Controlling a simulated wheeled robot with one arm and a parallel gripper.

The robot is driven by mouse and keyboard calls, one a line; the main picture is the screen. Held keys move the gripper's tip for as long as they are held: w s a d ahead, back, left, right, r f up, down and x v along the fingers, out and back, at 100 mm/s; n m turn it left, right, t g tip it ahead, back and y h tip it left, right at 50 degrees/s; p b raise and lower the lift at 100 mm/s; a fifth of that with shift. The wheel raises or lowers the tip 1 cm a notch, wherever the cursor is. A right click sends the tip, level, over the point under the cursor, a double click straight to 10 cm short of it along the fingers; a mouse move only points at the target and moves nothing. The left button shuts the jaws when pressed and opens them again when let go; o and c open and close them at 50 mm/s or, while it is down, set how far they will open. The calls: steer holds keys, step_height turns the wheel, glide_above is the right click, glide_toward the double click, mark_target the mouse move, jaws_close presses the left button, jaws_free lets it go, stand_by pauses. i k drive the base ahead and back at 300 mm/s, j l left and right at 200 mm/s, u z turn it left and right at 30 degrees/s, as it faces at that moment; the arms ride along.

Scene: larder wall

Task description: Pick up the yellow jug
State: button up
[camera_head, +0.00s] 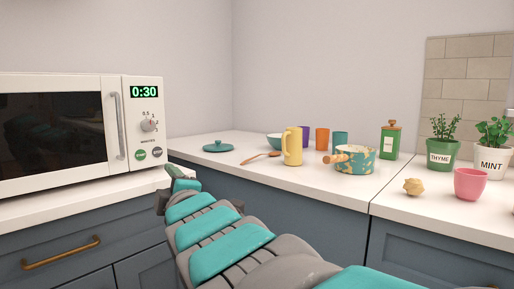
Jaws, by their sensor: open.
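The yellow jug (293,146) stands upright on the white counter (240,163) near the middle of the view, its handle towards the left. My gripper (170,186) is at the end of my teal and grey arm, low and to the left of the jug, close to the front edge of the counter below the microwave. It is well apart from the jug and holds nothing that I can see. Its fingers are small and partly hidden by the arm.
A patterned pot (357,161) with a wooden handle stands right of the jug, and a wooden spoon (262,155) lies left of it. Purple, orange and teal cups and a teal bowl (274,142) stand behind. A microwave (60,130) fills the left.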

mark_target(291, 139)
steer(key=i+l+z, duration=0.15)
steer(key=z, duration=0.2)
steer(key=i+l+z, duration=0.2)
steer(key=z, duration=0.15)
steer(key=l, duration=0.1)
